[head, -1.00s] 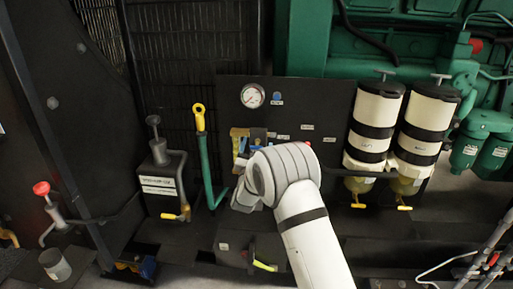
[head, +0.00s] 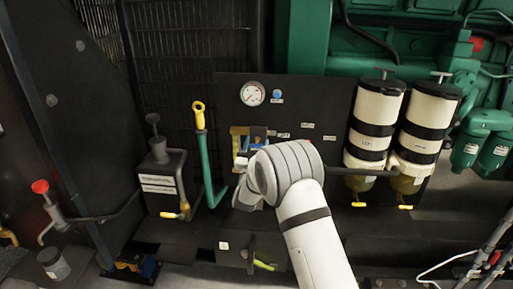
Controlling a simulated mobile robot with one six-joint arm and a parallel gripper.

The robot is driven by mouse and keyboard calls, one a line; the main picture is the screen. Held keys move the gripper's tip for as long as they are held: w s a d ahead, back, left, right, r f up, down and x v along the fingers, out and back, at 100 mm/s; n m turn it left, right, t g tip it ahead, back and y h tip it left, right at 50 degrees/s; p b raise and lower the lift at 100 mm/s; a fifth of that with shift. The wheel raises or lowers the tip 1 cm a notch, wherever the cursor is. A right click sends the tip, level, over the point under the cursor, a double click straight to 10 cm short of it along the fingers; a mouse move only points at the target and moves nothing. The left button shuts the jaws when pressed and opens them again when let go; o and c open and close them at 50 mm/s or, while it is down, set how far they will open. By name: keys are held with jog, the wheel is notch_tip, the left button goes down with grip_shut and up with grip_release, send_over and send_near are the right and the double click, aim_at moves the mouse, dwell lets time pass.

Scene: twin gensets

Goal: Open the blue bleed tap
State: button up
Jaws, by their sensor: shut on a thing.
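The blue bleed tap (head: 257,146) shows as a small blue part beside a brass-coloured block (head: 237,142) on the black panel, below the round gauge. My gripper (head: 243,166) is at the tap, at the end of my white arm, which comes up from the lower right. My wrist hides most of the fingers and part of the tap. The gripper is shut on the tap, though the contact itself is hard to see. The tap's exact angle cannot be told.
A round gauge (head: 252,94) and a blue knob (head: 277,94) sit above. A green lever with a yellow top (head: 199,116) stands close on the left. Two white-and-black filters (head: 376,123) (head: 427,125) hang on the right. A black hand pump (head: 160,178) stands further left.

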jog(key=n+b, duration=0.1)
jog(key=n+y+b, duration=0.1)
jog(key=n, duration=0.1)
jog(key=n+y+b, duration=0.1)
jog(key=shift+d+f+n, duration=0.1)
jog(key=shift+f+n, duration=0.2)
jog(key=n+y+b, duration=0.2)
jog(key=n, duration=0.2)
jog(key=n+y+b, duration=0.1)
jog(key=n, duration=0.1)
jog(key=n+g+y+b, duration=0.1)
jog(key=n+b, duration=0.1)
jog(key=n, duration=0.1)
jog(key=shift+r, duration=0.15)
jog(key=n+g+y+b, duration=0.1)
jog(key=n, duration=0.1)
jog(key=n+y+b, duration=0.1)
jog(key=n, duration=0.1)
jog(key=shift+n+g, duration=0.3)
jog(key=shift+g, duration=0.1)
jog(key=n+g+b, duration=0.2)
jog(key=n, duration=0.2)
jog(key=shift+r+n, duration=0.15)
jog(key=shift+n, duration=0.25)
jog(key=n+g+b, duration=0.1)
jog(key=n+b, duration=0.1)
jog(key=n, duration=0.2)
jog(key=shift+g, duration=0.3)
jog(key=shift+r+n, duration=0.1)
jog(key=shift+n, duration=0.2)
